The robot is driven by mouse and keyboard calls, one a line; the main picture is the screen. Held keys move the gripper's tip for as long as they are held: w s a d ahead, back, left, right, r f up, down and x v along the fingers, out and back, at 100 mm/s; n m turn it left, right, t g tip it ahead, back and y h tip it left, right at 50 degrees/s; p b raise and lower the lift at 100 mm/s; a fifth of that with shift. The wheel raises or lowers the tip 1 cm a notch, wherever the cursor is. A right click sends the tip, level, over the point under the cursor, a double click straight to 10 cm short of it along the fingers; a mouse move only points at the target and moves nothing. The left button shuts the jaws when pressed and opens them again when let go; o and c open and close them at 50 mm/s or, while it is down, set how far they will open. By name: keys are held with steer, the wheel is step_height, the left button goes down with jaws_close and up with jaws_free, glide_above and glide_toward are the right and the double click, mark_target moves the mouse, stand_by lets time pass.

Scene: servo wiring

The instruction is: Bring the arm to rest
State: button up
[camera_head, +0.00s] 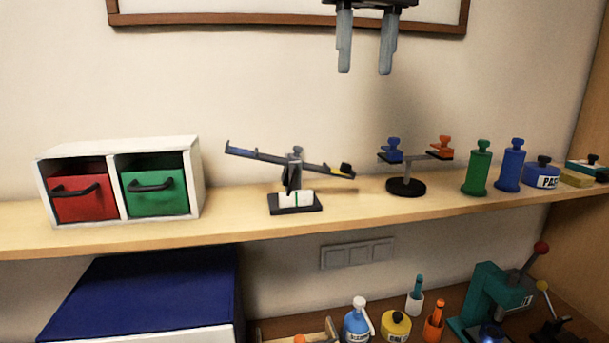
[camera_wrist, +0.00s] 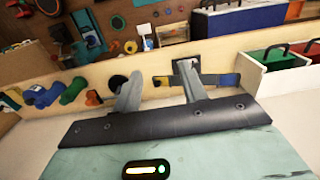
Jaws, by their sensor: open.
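My gripper (camera_head: 364,42) hangs at the top of the head view, in front of the wall and above the shelf. Its two grey fingers point down and stand apart, with nothing between them. In the wrist view my gripper (camera_wrist: 158,85) also shows open and empty, its fingers reaching toward the shelf. It touches nothing that I can see. The rest of the arm is out of the head view.
A wooden shelf (camera_head: 240,226) carries a white box (camera_head: 115,148) with red and green drawers, a tilted beam (camera_head: 270,158), a small balance (camera_head: 405,187), and green and blue cylinders. Below are a blue-topped box (camera_head: 150,290) and a green press (camera_head: 485,300).

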steer(key=s+f+n+y+b, duration=0.1)
steer(key=s+f+b, duration=0.25)
steer(key=f, duration=0.95)
steer(key=s+f+n+b, duration=0.2)
steer(key=s+f, duration=0.3)
steer(key=f, duration=0.7)
steer(key=s+d+f+n+b, duration=0.1)
steer(key=s+d+f, duration=0.2)
steer(key=s+f, duration=0.4)
steer(key=s+d+f+n+b, duration=0.1)
steer(key=s+d+f+b, duration=0.1)
steer(key=s+f, duration=0.5)
step_height(320, 180, down, 5)
steer(key=shift+d+r+h, duration=0.1)
steer(key=shift+d+h, duration=0.2)
steer(key=shift+d, duration=0.4)
